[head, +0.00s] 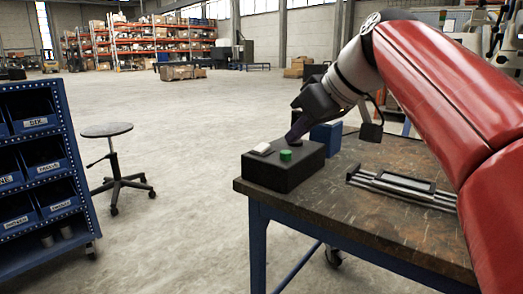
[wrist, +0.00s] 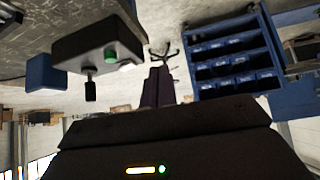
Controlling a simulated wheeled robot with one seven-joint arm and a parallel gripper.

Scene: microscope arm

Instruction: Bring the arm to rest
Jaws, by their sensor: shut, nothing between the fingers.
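My red arm reaches in from the right in the head view. My gripper (head: 292,137) points down at the box's back edge in that view, its dark purple fingers together and empty. In the wrist view, which looks upside down, my gripper (wrist: 159,68) is shut beside the box and apart from its black knob (wrist: 90,88). The black control box (head: 270,174) sits at the table's left corner, with a green button (head: 286,155) and a white switch (head: 262,148) on top. The box also shows in the wrist view (wrist: 85,38). Contact between fingertips and box cannot be told.
A blue block (head: 327,136) stands behind the box on the worn table (head: 330,205). A metal rail fixture (head: 400,187) lies to the right, under my arm. A blue bin rack (head: 40,160) and a stool (head: 107,130) stand left, with open floor behind.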

